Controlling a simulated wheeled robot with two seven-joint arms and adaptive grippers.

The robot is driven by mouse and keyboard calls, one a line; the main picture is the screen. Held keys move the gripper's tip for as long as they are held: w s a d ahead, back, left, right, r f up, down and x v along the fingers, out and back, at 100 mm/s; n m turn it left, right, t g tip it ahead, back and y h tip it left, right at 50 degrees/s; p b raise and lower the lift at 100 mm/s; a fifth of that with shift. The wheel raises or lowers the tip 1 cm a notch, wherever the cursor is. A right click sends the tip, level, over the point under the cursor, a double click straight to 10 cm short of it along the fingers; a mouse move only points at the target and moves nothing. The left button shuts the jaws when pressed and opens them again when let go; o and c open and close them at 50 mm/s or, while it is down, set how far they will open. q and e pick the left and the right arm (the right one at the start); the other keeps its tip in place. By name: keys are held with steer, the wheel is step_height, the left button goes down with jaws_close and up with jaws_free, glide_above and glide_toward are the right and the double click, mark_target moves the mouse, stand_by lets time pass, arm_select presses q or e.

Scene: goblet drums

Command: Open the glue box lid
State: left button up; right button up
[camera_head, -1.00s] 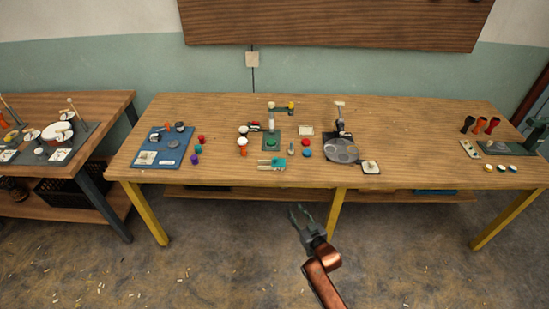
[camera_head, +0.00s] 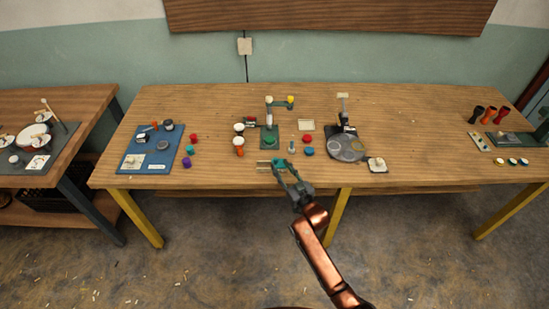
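I cannot tell for sure which item is the glue box. A small square cream piece with a knob on top (camera_head: 377,164) sits at the table's front edge, right of centre. My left gripper is not in view.
The wooden table (camera_head: 415,125) has free room at its back and right of centre. A blue mat (camera_head: 173,147) with small parts lies at left. A grey disc station (camera_head: 346,148) stands right of centre.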

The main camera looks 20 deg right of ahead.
mark_target(277, 161)
steer(key=w, duration=0.2)
steer(key=w+b, duration=0.1)
steer(key=w, duration=0.1)
steer(key=shift+w+a+f, duration=0.1)
steer(key=shift+a+f, duration=0.05)
steer(key=shift+a, duration=0.2)
steer(key=shift+w+a, duration=0.1)
steer(key=shift+w, duration=0.55)
steer(key=c, duration=0.6)
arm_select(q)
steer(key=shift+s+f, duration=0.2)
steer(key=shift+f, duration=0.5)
arm_select(e)
jaws_close()
